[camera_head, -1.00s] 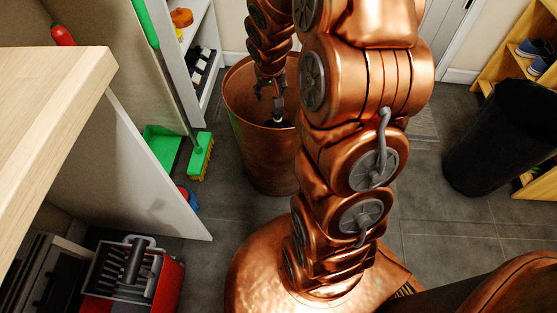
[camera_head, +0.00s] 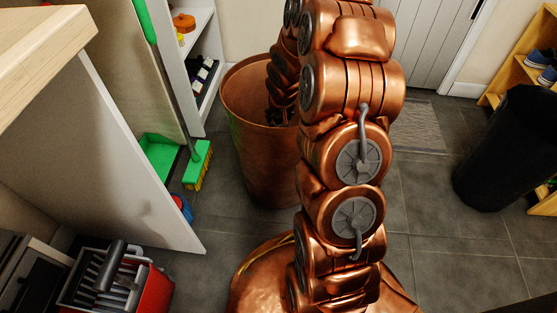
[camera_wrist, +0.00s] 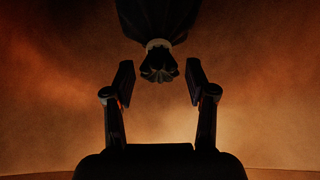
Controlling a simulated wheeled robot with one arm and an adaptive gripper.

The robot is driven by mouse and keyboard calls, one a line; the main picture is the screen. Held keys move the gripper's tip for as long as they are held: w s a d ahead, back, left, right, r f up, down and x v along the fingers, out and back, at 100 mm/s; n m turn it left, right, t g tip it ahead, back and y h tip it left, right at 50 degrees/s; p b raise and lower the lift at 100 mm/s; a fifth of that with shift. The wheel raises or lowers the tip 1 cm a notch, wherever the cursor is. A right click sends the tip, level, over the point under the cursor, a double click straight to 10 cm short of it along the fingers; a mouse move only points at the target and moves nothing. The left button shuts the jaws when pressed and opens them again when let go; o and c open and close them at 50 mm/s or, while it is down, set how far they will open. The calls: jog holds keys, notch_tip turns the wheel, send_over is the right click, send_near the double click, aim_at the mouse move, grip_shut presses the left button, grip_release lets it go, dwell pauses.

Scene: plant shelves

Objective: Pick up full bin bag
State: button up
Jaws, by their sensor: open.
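The full bin bag (camera_wrist: 158,18) is black, with a light tie around its neck and a gathered tuft. In the wrist view its tied top is ahead of my gripper (camera_wrist: 157,84), roughly centred between the two fingers. The fingers are open and apart from the tuft. The bag is inside a tall copper-coloured bin (camera_head: 257,150), whose inner wall (camera_wrist: 60,100) surrounds it in the wrist view. In the head view my arm reaches down into this bin; the bag is hidden there and my fingers are mostly hidden.
A black bin (camera_head: 505,150) stands at right beside a wooden shoe shelf (camera_head: 540,80). A green broom (camera_head: 198,165) and dustpan (camera_head: 160,155) are left of the copper bin. A white panel with a wooden top (camera_head: 50,40) and a red mop bucket (camera_head: 115,285) are at left.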

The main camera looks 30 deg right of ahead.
jog(key=b+x, duration=0.2)
jog(key=x, duration=0.2)
jog(key=shift+w+d+f, duration=0.15)
jog(key=shift+f, duration=0.2)
grip_shut()
jog(key=shift+r, duration=0.1)
dwell(0.3)
